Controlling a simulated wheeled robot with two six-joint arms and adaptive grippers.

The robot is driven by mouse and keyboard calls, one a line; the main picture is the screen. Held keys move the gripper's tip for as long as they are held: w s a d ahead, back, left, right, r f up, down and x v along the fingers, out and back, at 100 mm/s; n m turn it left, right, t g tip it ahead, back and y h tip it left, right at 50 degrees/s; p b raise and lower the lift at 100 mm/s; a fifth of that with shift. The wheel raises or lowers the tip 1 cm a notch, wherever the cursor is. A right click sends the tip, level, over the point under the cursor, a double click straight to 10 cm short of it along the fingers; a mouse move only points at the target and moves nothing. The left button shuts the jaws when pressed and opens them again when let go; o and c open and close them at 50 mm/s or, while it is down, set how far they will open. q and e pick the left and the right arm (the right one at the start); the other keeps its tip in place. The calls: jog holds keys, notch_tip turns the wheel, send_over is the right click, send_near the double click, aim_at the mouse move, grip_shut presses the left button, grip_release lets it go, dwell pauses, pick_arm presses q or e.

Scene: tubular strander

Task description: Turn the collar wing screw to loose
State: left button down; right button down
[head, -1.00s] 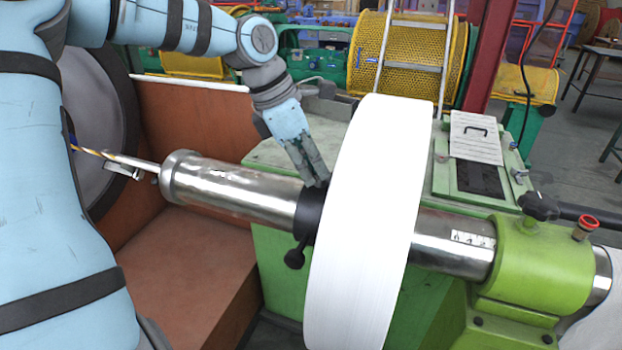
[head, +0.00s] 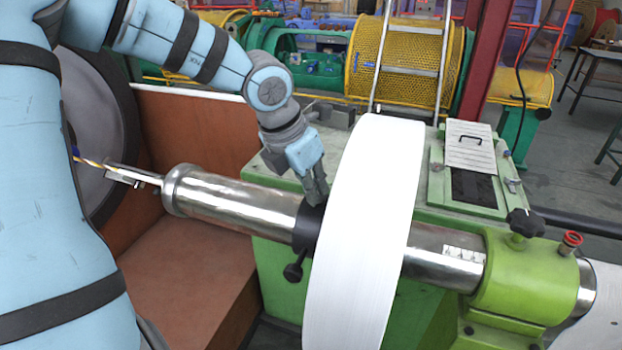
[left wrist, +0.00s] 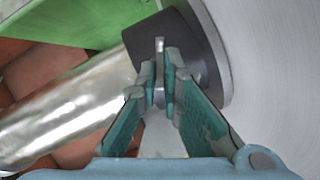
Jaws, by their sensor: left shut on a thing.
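A dark collar (head: 308,230) sits around a shiny metal shaft (head: 240,203), beside a large white reel (head: 365,240). My left gripper (head: 317,196) reaches down to the top of the collar. In the left wrist view, the gripper (left wrist: 161,84) is shut on a thin grey upright wing, the wing screw (left wrist: 159,47), on the dark collar (left wrist: 190,52). The wing's lower part is hidden between the fingers. In the head view the fingers hide the wing screw. My right gripper is in neither view.
A black knob on a short stem (head: 293,272) hangs below the collar. The green bearing block (head: 520,280) holds the shaft's right end and carries a black knob (head: 526,223). A brown panel (head: 195,130) stands behind the shaft. The white reel is close to my left gripper.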

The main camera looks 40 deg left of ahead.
pick_arm(q)
jog(key=shift+w+r, duration=0.1)
jog(key=shift+r, duration=0.05)
jog(key=c, duration=1.8)
grip_release()
jog(key=shift+o, duration=0.2)
jog(key=s+a+r, duration=0.1)
jog(key=s+r, duration=0.3)
jog(key=s, duration=0.9)
jog(key=shift+s+a+r, duration=0.15)
jog(key=shift+s+a, duration=0.2)
jog(key=shift+a, duration=0.05)
jog(key=shift+d, duration=0.15)
